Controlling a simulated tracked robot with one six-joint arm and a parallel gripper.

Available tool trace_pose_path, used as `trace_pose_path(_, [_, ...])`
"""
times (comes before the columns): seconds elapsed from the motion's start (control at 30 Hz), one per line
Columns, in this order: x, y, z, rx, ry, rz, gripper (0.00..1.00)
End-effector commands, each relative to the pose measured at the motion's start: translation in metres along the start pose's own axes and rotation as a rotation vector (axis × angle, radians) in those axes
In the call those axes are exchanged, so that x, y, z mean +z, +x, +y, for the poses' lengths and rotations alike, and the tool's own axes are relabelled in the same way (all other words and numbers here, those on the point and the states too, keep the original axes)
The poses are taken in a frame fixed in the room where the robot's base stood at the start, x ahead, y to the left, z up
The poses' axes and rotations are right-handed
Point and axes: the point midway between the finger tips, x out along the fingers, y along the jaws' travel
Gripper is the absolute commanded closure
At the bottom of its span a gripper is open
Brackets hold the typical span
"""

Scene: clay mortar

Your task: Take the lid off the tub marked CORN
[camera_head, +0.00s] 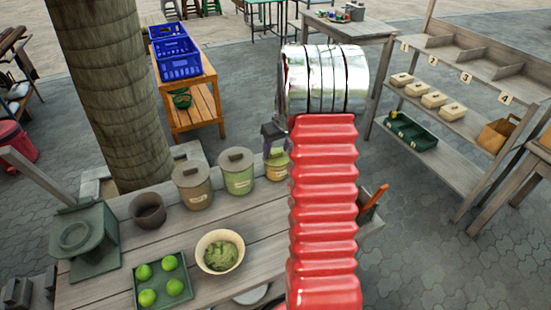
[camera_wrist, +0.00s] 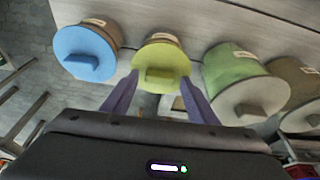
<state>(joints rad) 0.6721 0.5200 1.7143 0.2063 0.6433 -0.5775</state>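Several lidded tubs with small labels stand in a row at the table's back edge; I cannot read which says CORN. In the head view a grey-brown tub (camera_head: 193,187), a green tub (camera_head: 237,172) and a yellow tub (camera_head: 279,169) show, the last partly hidden by my arm. The wrist view shows the yellow tub's lid (camera_wrist: 162,57) with its block handle, the blue-lidded tub (camera_wrist: 86,52), the green tub (camera_wrist: 243,92) and the grey tub (camera_wrist: 298,84). My gripper (camera_wrist: 160,84) is open and empty, its purple fingers spread either side of the yellow lid's handle. Whether they touch it is unclear.
On the table (camera_head: 185,238) are a brown cup (camera_head: 148,211), a bowl of green paste (camera_head: 220,252), a green tray of limes (camera_head: 182,296) and a dark green scale-like device (camera_head: 84,240). A tree trunk (camera_head: 103,90) rises behind. Numbered shelves (camera_head: 455,125) stand at right.

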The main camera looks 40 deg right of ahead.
Motion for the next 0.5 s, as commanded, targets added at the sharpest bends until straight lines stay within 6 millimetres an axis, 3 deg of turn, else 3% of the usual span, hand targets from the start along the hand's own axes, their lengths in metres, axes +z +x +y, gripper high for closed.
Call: trace_pose_path(0.5, [0.0001,-0.0001,0.0001,0.0,0.0,0.0,0.84])
